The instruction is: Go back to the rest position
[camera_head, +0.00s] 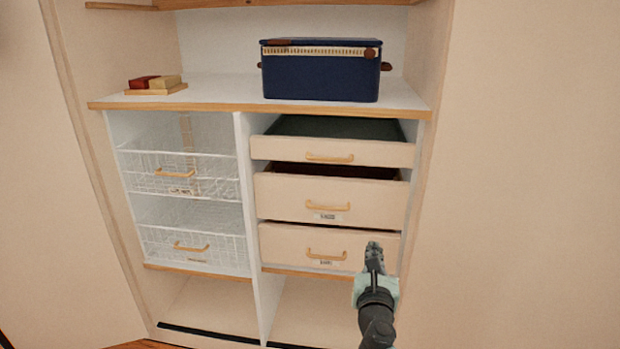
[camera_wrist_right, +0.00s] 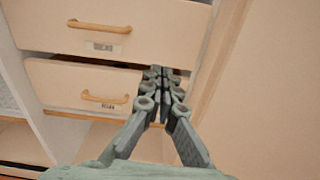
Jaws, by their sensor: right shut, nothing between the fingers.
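My right gripper (camera_head: 374,250) is in front of the right end of the bottom drawer (camera_head: 290,245) in the head view. Its fingers are shut with nothing between them. In the right wrist view the closed fingers (camera_wrist_right: 163,75) point toward the right edge of the bottom drawer (camera_wrist_right: 60,82); I cannot tell whether they touch it. The drawer's wooden handle (camera_head: 326,256) is left of the gripper and free of it. My left gripper is not in view.
Above are a middle drawer (camera_head: 290,197) and a top drawer (camera_head: 285,149), both standing partly open. Wire baskets (camera_head: 190,245) are on the left. A navy box (camera_head: 320,78) and a small wooden tray (camera_head: 150,92) stand on the shelf (camera_head: 220,103). A plain panel (camera_head: 530,200) is at the right.

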